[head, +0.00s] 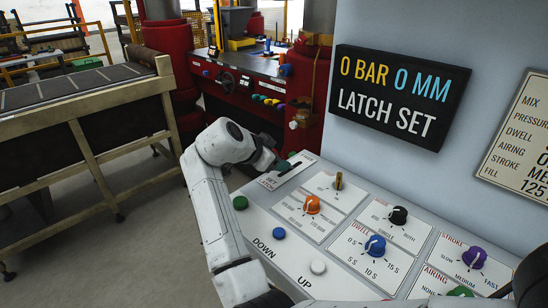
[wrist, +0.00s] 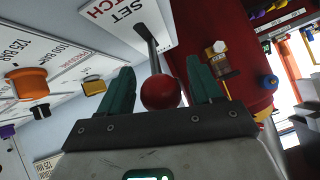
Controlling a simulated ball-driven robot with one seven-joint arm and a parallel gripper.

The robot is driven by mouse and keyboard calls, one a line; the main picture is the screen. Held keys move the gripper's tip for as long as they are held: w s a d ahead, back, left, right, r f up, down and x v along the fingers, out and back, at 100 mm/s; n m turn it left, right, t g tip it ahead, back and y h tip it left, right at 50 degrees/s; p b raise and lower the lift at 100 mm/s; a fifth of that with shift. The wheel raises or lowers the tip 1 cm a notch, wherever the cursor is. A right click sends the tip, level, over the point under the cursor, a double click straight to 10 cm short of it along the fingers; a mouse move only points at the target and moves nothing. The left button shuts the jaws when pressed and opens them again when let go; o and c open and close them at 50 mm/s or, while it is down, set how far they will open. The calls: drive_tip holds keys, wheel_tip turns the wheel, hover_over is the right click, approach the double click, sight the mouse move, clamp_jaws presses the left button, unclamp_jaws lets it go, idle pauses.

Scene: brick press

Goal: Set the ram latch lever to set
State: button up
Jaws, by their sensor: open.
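The ram latch lever (wrist: 152,52) is a dark rod with a red ball knob (wrist: 161,93). In the wrist view it rises from a white plate (wrist: 121,22) lettered "SET" and "LATCH". My gripper (wrist: 160,68) is open, with its two green fingers on either side of the knob and gaps visible at both sides. In the head view my gripper (head: 279,168) is over the far left end of the console, and the knob is hidden there. The wall display (head: 397,95) reads "0 BAR 0 MM" and "LATCH SET".
The sloping console (head: 342,262) carries an orange knob (head: 312,204), a blue knob (head: 375,246), a black knob (head: 398,215) and a purple knob (head: 474,257). Green, blue and white buttons line its front. A red machine (head: 240,95) stands behind; a conveyor (head: 80,120) is at left.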

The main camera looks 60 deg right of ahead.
drive_tip(key=b+v, duration=0.1)
drive_tip(key=v, duration=0.9)
drive_tip(key=shift+a+r, duration=0.2)
drive_tip(key=shift+a, duration=0.05)
drive_tip(key=shift+w, duration=0.1)
